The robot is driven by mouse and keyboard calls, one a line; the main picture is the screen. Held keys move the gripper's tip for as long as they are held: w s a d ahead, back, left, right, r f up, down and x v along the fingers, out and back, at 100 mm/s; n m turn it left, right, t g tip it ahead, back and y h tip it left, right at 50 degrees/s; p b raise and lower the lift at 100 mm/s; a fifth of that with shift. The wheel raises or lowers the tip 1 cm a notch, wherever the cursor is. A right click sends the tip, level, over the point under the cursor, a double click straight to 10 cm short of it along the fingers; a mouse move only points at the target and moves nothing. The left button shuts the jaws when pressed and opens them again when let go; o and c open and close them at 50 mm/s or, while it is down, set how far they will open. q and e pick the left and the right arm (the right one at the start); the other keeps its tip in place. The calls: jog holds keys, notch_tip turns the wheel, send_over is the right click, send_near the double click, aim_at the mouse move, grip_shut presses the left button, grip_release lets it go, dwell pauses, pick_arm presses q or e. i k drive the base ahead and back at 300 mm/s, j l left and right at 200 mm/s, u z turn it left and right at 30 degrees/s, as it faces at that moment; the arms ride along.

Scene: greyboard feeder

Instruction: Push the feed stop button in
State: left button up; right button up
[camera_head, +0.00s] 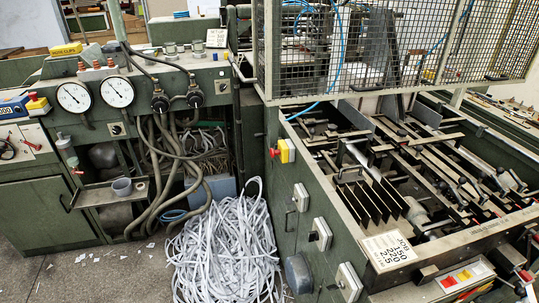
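Several red buttons show, and I cannot read which one is labelled feed stop. A red mushroom button (275,153) sticks out to the left from a yellow box (286,151) on the side of the green feeder (310,185). Another red button (33,96) sits on a small yellow box at the far left. A further red button (525,275) is at the lower right, near a panel with red and yellow buttons (465,279). Whether any button is pressed in cannot be told. Neither of my grippers is in view.
A heap of white paper strips (225,250) covers the floor before the feeder. A wire mesh guard (345,50) stands above the feeder. A green console with two gauges (118,92) and hanging hoses is at left. Floor at lower left is mostly clear.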

aim_at(272, 153)
jog(key=i+j+z, duration=0.15)
jog(key=i+j, duration=1.1)
jog(key=j, duration=0.15)
